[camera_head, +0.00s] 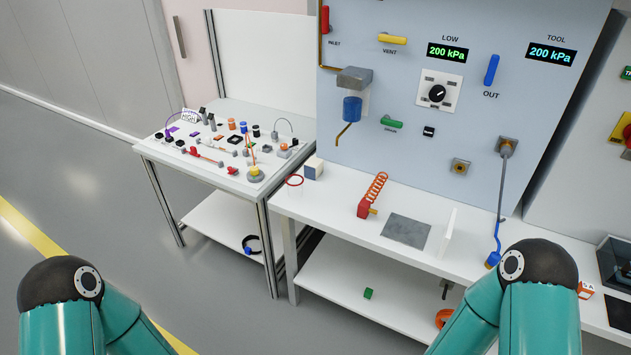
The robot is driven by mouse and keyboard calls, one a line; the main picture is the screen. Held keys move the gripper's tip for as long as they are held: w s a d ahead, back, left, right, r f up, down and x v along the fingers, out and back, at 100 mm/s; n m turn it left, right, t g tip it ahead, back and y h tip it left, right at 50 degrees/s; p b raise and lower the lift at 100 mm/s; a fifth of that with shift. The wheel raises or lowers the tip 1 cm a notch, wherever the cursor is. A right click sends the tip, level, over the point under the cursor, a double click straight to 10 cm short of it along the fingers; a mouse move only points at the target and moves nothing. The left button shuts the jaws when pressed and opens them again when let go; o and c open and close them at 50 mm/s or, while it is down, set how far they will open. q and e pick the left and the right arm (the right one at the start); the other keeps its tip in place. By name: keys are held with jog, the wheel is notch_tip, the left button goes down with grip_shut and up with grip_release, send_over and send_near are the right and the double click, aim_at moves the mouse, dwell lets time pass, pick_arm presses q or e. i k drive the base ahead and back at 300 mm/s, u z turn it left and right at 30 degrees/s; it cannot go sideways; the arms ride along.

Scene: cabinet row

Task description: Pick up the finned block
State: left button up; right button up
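I cannot make out a block with clear fins. A small green block (368,293) lies on the bench's lower shelf. Many small parts on the left table are too small to tell apart, and a finned one among them cannot be picked out. Only the teal links of my two arms show at the bottom left and bottom right. Neither gripper is in view.
The left table (185,167) is crowded with small parts. The floor at left is clear.

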aim_at(309, 172)
jog(key=u, duration=0.5)
jog(key=i, duration=1.15)
jog(key=z, duration=0.15)
